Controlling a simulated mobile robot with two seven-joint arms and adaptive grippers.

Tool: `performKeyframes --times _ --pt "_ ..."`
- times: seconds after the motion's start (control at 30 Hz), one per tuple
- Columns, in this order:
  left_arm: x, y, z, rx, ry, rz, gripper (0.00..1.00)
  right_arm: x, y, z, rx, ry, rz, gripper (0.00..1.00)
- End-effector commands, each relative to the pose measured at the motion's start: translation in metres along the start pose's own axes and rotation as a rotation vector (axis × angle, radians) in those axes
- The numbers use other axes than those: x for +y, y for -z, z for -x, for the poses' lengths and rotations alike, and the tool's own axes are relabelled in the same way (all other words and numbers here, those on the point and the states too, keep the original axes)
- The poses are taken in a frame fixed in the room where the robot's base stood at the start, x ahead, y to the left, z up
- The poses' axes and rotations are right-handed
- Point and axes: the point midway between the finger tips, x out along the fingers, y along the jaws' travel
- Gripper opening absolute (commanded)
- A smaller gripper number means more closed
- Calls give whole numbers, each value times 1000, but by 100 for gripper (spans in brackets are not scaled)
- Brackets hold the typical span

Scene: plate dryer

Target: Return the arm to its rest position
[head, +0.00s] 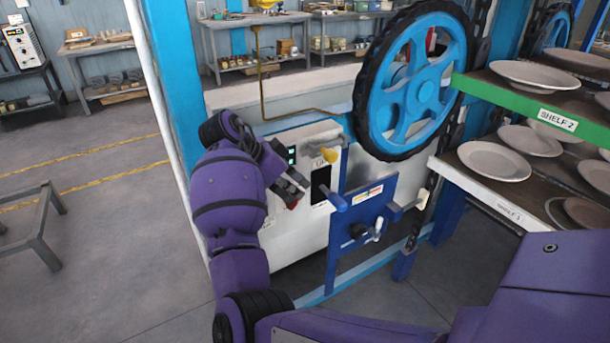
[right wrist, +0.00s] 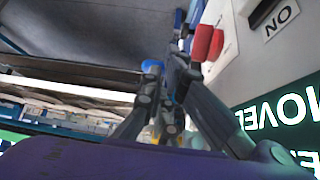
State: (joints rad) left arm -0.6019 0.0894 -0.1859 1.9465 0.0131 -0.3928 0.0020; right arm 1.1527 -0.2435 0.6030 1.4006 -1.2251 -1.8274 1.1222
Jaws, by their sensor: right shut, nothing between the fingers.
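My right arm (head: 232,195), purple with black joints, reaches up from the lower right of the head view. Its gripper (head: 297,184) is shut and empty in front of the white control panel (head: 300,232). A red knob (head: 293,203) shows just below the fingers. In the right wrist view the shut fingers (right wrist: 172,75) are close to the red knob (right wrist: 207,42); I cannot tell whether they touch. My left gripper is not in view.
A large blue wheel (head: 415,85) stands above. Shelves with plates (head: 494,160) are at the right. Open floor (head: 120,255) lies left, with a low grey frame (head: 40,220).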

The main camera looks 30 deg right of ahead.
Motion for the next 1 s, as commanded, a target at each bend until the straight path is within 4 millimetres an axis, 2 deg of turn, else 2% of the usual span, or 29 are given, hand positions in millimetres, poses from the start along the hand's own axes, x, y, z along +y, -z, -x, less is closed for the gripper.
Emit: performKeyframes --times 0.17,0.27,0.37,0.57,0.67,0.8,0.87,1.0 --pt "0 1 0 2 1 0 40 0 0 0 0 0 0 0" --pt "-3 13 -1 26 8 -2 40 1 0 -4 2 1 6 0" --pt "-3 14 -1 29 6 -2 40 2 -3 -34 18 32 65 0" --pt "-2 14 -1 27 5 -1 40 14 -15 -119 75 157 282 0" --pt "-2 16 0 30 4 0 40 28 -28 -162 107 237 420 0" --pt "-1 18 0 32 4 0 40 58 -55 -214 144 363 632 0" --pt "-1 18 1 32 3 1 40 76 -70 -231 157 420 721 0" --pt "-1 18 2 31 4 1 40 127 -109 -261 168 557 914 0"
